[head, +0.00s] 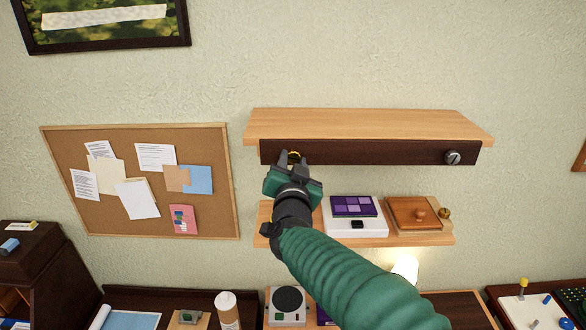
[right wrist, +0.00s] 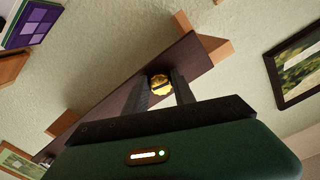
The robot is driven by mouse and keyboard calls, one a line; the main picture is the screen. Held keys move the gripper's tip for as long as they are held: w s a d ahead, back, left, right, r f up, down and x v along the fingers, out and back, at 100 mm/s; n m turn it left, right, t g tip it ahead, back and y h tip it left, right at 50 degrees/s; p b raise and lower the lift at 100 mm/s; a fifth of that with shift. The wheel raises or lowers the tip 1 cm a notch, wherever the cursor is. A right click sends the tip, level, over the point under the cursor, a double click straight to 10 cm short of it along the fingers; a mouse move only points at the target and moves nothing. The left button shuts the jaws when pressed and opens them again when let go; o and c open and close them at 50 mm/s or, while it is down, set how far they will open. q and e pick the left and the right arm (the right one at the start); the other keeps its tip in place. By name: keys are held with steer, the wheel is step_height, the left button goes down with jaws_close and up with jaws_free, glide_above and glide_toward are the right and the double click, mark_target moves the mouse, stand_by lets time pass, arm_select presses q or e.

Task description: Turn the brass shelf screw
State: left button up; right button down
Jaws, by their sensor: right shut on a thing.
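The brass shelf screw (head: 294,156) sits at the left end of the dark front board (head: 370,152) of the upper wooden shelf (head: 370,123). In the right wrist view the brass screw (right wrist: 160,84) shows as a round gold head with a dark slot, between the two fingers. My right gripper (head: 292,160) reaches up to the board and is shut on the screw; its fingers (right wrist: 161,90) stand on either side of the head. A silver screw (head: 452,158) sits at the board's right end. My left gripper is in neither view.
A cork board (head: 140,185) hangs at left. Below are cluttered surfaces with a white cylinder (head: 227,308). The wall above the upper shelf is clear.

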steer(key=shift+f+m+b, duration=0.1)
steer(key=shift+m+b, duration=0.3)
steer(key=shift+m, duration=0.4)
steer(key=shift+a, duration=0.1)
steer(key=c, duration=1)
jaws_free()
steer(key=shift+c, duration=0.2)
steer(key=shift+s, duration=0.15)
